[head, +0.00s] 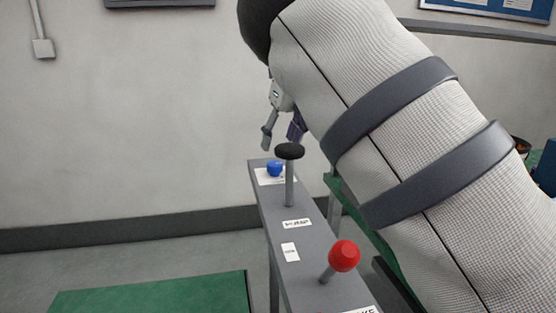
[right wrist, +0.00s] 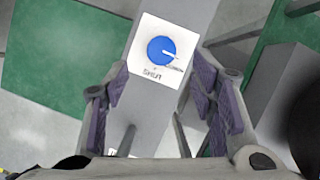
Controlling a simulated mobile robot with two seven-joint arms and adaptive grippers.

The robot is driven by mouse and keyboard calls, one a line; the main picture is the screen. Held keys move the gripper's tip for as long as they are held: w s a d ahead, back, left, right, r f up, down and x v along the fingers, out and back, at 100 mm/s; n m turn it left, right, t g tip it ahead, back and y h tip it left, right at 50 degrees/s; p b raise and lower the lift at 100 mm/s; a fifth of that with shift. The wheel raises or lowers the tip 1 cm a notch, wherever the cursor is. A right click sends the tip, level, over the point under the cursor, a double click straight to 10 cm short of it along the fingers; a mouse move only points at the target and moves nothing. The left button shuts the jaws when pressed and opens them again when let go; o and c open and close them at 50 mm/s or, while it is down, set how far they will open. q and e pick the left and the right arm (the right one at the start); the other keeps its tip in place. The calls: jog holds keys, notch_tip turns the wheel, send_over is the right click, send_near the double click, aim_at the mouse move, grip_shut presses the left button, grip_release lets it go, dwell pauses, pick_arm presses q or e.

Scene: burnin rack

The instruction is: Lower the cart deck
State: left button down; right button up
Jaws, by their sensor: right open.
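A narrow grey console (head: 268,212) carries a blue knob (head: 275,168) on a white plate at its far end, a black-topped lever (head: 289,152) and a red-balled lever (head: 344,256) nearer me. The right wrist view shows the blue knob (right wrist: 161,51) with a white pointer line towards the right and the word SHUT below left. My right gripper (head: 283,133) is open and empty near the console's far end, its fingers apart on either side below the knob in the wrist view. I cannot tell which green surface is the cart deck. My left gripper is not in view.
A flat green surface (head: 160,295) lies at lower left. Another green-topped piece (head: 336,188) stands right of the console, mostly hidden behind my right arm. A plain wall (head: 130,130) is behind.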

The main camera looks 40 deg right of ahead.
aim_at(275, 163)
jog(key=x, duration=0.7)
jog(key=shift+d, duration=0.1)
jog(key=shift+s, duration=0.1)
jog(key=c, duration=1.1)
